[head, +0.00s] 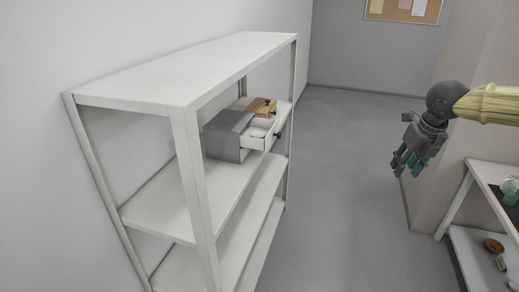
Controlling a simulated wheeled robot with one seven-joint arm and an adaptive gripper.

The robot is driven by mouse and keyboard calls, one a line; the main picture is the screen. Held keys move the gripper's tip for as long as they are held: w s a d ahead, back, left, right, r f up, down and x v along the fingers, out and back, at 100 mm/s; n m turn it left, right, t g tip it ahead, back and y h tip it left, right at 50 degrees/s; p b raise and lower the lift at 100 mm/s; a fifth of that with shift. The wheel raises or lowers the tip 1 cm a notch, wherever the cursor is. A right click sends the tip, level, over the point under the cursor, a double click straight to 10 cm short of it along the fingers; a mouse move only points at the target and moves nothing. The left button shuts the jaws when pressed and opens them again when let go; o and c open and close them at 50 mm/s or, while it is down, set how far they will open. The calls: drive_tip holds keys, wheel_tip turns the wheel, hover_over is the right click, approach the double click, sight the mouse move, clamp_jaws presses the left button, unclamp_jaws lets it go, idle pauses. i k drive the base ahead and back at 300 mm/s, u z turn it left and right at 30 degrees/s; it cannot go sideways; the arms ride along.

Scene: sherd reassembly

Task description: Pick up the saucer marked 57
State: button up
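I cannot make out any saucer marked 57, and no number is legible at this size. A small pale object (258,133) lies in the pulled-out white drawer (262,144) of a grey cabinet (226,138) on the rack; I cannot tell what it is. My gripper (408,171) hangs in free air at the right, fingers pointing down, well away from the rack. Its fingers look apart, with teal on the inner side and nothing between them.
The tall white rack (193,69) stands against the left wall. A wooden drawer box (262,106) sits behind the grey cabinet. A white table (462,190) at the right bears partly cut-off items, with a brown round object (493,245) on its lower shelf. The floor between is clear.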

sight(261, 135)
drive_tip(key=k, duration=0.1)
drive_tip(key=z, duration=1.6)
drive_tip(key=i, duration=3.05)
drive_tip(key=u, duration=4.35)
